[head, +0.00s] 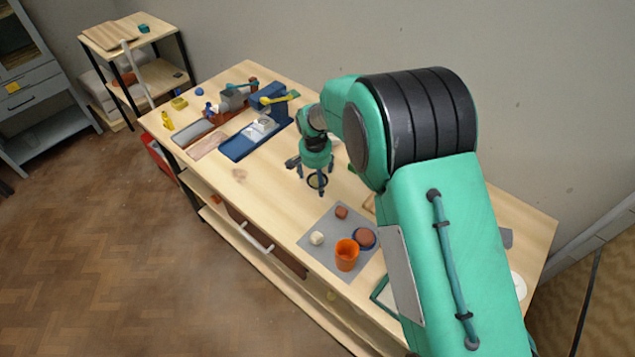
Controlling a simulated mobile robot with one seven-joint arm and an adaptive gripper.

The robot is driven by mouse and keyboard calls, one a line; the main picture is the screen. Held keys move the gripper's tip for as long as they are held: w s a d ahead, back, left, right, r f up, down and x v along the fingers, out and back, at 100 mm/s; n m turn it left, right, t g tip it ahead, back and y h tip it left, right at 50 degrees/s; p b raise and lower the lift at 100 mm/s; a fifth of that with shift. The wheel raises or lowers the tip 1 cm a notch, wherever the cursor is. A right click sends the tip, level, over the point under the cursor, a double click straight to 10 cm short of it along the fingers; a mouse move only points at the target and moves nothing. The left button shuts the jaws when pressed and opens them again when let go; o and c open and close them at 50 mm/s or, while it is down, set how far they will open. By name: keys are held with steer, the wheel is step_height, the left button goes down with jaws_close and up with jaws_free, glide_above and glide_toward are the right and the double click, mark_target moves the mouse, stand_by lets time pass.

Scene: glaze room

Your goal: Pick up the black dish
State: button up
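A small round dish with a dark rim (317,182), which looks like the black dish, is on the table under my gripper, in the head view. Its inside looks olive or tan. My gripper (315,180) points down over it. The fingers are spread apart around the dish, and one finger partly covers it. I cannot tell whether any finger touches the rim.
A grey mat (318,223) nearer the front holds an orange cup (347,254), a blue plate (373,245) with a brown lump, and small pieces. A blue tool (240,146) and trays stand at the left. My arm hides the table's right part.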

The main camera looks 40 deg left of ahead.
steer(key=c, duration=1.3)
steer(key=shift+r+p, duration=0.65)
steer(key=shift+r, duration=4.4)
